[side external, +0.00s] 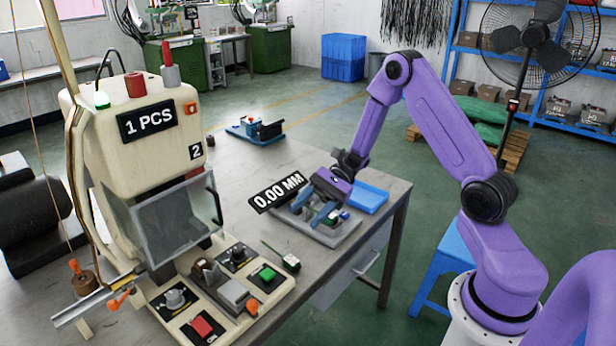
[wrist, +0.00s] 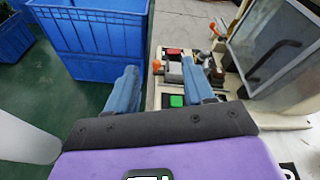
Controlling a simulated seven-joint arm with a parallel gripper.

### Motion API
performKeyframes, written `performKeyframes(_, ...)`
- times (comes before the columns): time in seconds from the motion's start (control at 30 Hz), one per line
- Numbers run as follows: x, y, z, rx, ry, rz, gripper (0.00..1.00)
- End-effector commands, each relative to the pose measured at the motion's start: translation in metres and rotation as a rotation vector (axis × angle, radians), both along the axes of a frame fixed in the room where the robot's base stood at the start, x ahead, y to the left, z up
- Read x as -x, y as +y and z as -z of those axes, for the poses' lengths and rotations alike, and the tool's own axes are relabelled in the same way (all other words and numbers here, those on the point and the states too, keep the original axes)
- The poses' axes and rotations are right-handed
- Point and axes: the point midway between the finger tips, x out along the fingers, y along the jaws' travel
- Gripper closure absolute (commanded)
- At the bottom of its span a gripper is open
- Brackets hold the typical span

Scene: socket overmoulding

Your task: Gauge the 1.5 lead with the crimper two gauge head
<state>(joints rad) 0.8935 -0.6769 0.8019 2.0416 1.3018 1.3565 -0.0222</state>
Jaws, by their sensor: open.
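The crimper two (side external: 140,130), a cream machine marked 2 with a "1 PCS" sign, stands at the left in the side view. A gauge sign (side external: 278,193) reading 0.00 MM stands beside a grey fixture plate (side external: 335,238) on the table, apparently the gauge head. My gripper (side external: 312,208) is low over this plate, its blue fingers apart with nothing seen between them. In the wrist view my gripper (wrist: 160,68) is open and empty.
A blue tray (side external: 370,199) sits right of the plate near the table edge. A small blue device (side external: 255,129) stands at the back. The crimper's button panel (side external: 235,290) and clear guard (side external: 170,225) are to the left. Blue crates (wrist: 85,30) show in the wrist view.

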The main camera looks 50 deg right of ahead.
Motion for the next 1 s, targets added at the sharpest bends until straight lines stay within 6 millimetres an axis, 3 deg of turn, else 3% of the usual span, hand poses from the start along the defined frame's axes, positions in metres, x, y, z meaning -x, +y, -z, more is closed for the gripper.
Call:
performKeyframes(0.1, -0.039, -0.056, 0.022, -0.11, 0.061, 0.293, 0.48)
performKeyframes(0.23, -0.067, -0.129, 0.048, -0.226, 0.094, 0.612, 0.48)
performKeyframes(0.4, -0.073, -0.226, 0.085, -0.356, 0.103, 0.993, 0.48)
performKeyframes(0.5, -0.066, -0.269, 0.102, -0.406, 0.096, 1.156, 0.48)
performKeyframes(0.6, -0.058, -0.295, 0.113, -0.437, 0.089, 1.26, 0.48)
performKeyframes(0.7, -0.055, -0.307, 0.118, -0.45, 0.084, 1.308, 0.48)
performKeyframes(0.87, -0.066, -0.306, 0.118, -0.45, 0.083, 1.314, 0.48)
performKeyframes(1.0, -0.087, -0.299, 0.118, -0.449, 0.083, 1.311, 0.48)
